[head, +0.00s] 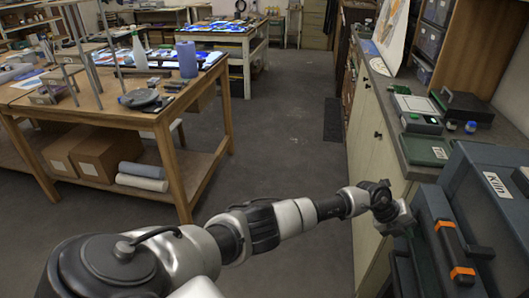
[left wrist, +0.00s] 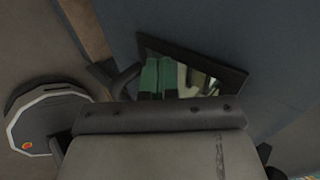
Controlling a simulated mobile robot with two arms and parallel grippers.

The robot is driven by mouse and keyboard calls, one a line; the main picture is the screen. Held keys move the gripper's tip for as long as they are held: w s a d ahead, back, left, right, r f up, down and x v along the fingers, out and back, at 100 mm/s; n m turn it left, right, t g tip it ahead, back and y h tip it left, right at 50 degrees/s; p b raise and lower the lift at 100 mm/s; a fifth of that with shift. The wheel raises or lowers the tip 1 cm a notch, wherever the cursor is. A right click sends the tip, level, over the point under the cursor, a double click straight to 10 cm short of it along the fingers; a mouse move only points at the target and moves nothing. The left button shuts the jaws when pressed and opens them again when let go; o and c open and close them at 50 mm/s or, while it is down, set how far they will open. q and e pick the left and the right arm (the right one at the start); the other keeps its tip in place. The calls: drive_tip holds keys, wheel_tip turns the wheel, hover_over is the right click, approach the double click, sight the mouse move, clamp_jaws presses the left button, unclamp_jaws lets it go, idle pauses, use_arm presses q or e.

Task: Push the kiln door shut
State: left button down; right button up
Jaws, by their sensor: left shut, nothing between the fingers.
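The kiln (head: 478,180) is a dark blue-grey box at the right of the head view, with a white "Kiln" label on top. A dark panel with a black-and-orange handle (head: 453,250) stands at its front; I take it for the kiln door, and cannot tell how far it is ajar. My left gripper (head: 404,226) is shut and empty, just left of this panel; whether they touch is unclear. In the left wrist view a blue-grey surface (left wrist: 210,32) with a dark-framed pane (left wrist: 190,75) lies close ahead of the gripper. My right gripper is not in view.
A cream cabinet (head: 366,165) with a dark counter runs along the right. A green-and-white device (head: 421,123) and a black box (head: 462,104) stand on it. A wooden workbench (head: 152,118) is at left. The grey floor between is clear.

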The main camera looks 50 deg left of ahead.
use_arm(q)
drive_tip(key=shift+w+d+r, duration=0.1)
drive_tip(key=shift+w+d, duration=0.35)
drive_tip(key=shift+d, duration=0.3)
drive_tip(key=shift+r, duration=0.1)
